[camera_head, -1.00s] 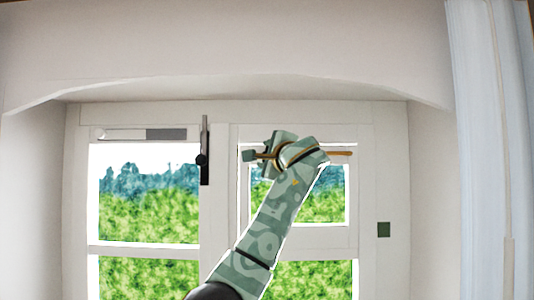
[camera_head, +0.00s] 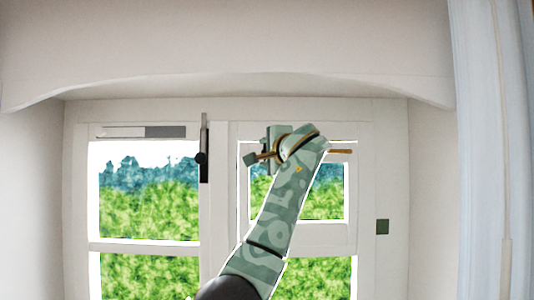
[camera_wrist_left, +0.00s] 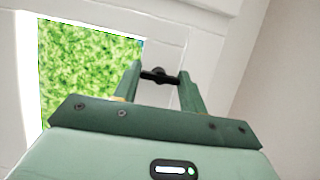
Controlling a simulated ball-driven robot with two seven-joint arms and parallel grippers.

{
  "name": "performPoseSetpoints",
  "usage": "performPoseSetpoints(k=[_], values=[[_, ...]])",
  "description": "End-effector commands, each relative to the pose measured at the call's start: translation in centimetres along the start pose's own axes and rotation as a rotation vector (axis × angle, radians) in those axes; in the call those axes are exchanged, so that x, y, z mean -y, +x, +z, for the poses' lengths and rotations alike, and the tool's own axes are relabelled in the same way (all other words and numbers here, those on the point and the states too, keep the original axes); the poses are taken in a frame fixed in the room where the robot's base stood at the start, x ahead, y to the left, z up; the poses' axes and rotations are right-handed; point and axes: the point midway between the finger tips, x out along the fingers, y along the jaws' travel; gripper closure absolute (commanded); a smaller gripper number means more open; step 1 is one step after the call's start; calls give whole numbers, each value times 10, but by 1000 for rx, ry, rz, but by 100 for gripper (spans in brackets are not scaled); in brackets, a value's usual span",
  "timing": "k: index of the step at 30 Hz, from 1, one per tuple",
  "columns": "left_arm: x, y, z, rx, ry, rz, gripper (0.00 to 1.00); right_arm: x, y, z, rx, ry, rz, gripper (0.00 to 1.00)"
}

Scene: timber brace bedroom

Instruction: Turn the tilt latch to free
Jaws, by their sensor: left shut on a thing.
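My left arm rises from the bottom of the head view to the upper right window sash. Its green gripper (camera_head: 269,152) is at the top rail of that sash. In the left wrist view, a small black piece (camera_wrist_left: 159,75), which looks like the tilt latch, sits between the two green fingertips, and the gripper is shut on it. In the head view the gripper and wrist hide most of this spot. A short brown bar (camera_head: 340,151) shows just right of the wrist. My right gripper is in neither view.
A black upright handle (camera_head: 204,150) is on the window's middle post, left of the gripper. A grey strip (camera_head: 165,132) lies along the left sash top. A small dark green square (camera_head: 382,227) is on the right frame. A pale blue panel (camera_head: 477,130) stands far right.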

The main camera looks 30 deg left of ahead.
Motion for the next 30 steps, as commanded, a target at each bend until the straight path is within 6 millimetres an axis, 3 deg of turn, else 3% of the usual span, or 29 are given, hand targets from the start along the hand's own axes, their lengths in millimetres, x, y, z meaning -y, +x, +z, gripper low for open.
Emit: performPoseSetpoints(k=[2, 3, 5, 13, 17, 20, 30], values=[[-2, 1, 0, 1, 1, 3, 81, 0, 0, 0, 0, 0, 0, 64], [-2, 1, 0, 1, 1, 3, 50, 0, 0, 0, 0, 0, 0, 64], [-2, 1, 0, 1, 1, 3, 36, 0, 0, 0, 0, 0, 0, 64], [-1, 0, 0, 0, 0, 1, 36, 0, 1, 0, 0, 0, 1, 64], [-2, -10, -1, -2, -1, -1, 36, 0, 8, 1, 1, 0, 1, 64], [-5, -29, -1, -4, -2, -1, 36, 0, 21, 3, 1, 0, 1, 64], [-5, -120, -1, -4, -2, 0, 36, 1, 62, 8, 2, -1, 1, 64]])
